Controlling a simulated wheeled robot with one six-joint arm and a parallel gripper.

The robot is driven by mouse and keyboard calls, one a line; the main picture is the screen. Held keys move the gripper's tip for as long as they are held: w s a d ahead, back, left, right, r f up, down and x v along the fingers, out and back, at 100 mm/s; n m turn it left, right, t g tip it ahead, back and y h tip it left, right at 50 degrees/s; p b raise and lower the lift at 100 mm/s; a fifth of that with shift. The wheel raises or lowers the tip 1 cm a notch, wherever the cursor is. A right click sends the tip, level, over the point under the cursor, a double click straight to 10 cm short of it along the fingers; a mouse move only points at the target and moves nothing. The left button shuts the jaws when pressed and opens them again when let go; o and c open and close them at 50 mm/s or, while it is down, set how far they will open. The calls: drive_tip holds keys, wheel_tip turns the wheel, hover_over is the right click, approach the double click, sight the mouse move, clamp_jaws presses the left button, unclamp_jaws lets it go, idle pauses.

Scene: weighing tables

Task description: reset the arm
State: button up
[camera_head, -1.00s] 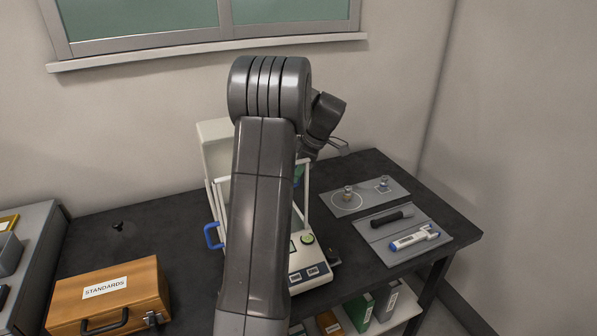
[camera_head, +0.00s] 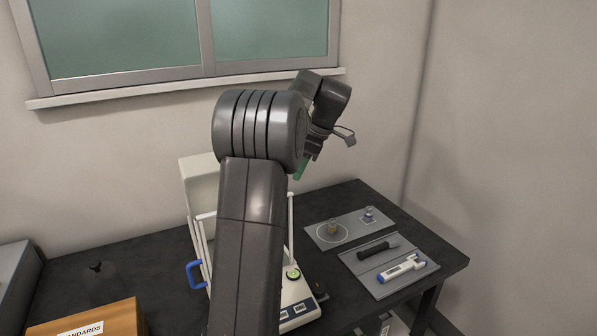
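My arm rises through the middle of the view and bends over at the top. My gripper (camera_head: 304,163) hangs beyond the elbow, above the balance, and is mostly hidden behind my arm. A small green piece shows at its lower end; I cannot tell whether it is a fingertip or something held. The finger opening is not visible. The white balance (camera_head: 299,312) stands on the dark table behind my arm, which hides most of it. Its blue handle (camera_head: 195,275) shows to the left.
A grey mat (camera_head: 350,237) with two small weights lies right of the balance. In front of it, a grey tray (camera_head: 362,266) holds a black tool and a white-and-blue pipette-like tool (camera_head: 401,268). A wooden STANDARDS case (camera_head: 110,318) is at lower left. A window (camera_head: 120,40) is behind.

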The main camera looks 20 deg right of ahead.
drive_tip(key=x, duration=1.3)
drive_tip(key=shift+w+a+f+p, duration=0.15)
drive_tip(key=shift+p, duration=0.25)
drive_tip(key=shift+a+f, duration=0.1)
drive_tip(key=shift+f, duration=0.2)
drive_tip(key=shift+s+r, duration=0.1)
drive_tip(key=shift+s, duration=0.55)
drive_tip(key=shift+d, duration=0.2)
